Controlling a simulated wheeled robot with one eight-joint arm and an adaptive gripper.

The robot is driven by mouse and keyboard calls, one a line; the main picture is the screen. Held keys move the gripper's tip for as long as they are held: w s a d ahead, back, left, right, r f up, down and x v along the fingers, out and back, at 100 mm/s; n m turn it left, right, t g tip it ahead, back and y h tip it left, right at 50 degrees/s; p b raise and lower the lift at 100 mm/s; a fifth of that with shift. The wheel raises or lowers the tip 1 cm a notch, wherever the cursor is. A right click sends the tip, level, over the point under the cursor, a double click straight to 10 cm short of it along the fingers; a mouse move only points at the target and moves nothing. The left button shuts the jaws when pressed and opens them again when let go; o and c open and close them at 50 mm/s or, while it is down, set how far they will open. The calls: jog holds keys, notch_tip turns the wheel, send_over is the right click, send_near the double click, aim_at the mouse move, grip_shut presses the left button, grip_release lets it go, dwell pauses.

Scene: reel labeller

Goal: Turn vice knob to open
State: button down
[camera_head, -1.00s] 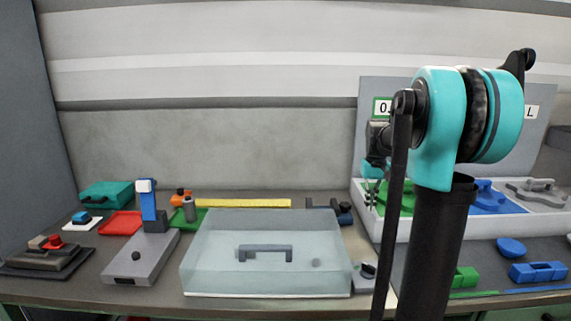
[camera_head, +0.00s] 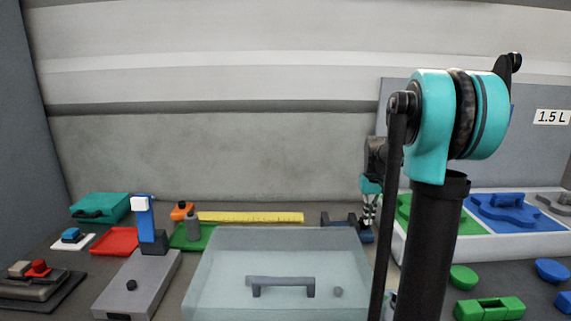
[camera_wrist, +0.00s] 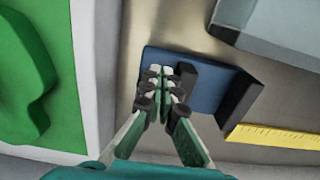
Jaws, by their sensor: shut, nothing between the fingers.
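The vice has a blue body (camera_wrist: 207,84) and dark jaws (camera_wrist: 240,101), with a space between the jaws. In the head view its dark jaws (camera_head: 337,219) stand at the back of the bench, behind the clear-lidded box. My gripper (camera_wrist: 161,72) is shut and empty, its fingertips together over the end of the vice that lies beside the white tray. In the head view my gripper (camera_head: 369,218) points down at the right end of the vice. I cannot make out the knob; the fingers cover that end. I cannot tell whether they touch it.
The white tray (camera_wrist: 92,75) with a green panel is close to one side of my gripper. A yellow ruler (camera_head: 250,217) lies left of the vice. The clear-lidded box (camera_head: 225,270) stands in front. Green and blue parts lie at the right.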

jog(key=shift+f, duration=0.9)
jog(key=shift+w, duration=0.2)
jog(key=shift+d, duration=0.3)
dwell(0.4)
jog(key=shift+s, duration=0.15)
jog(key=shift+s, duration=0.15)
notch_tip(320, 180, up, 6)
dwell(0.7)
jog(key=shift+s, duration=0.25)
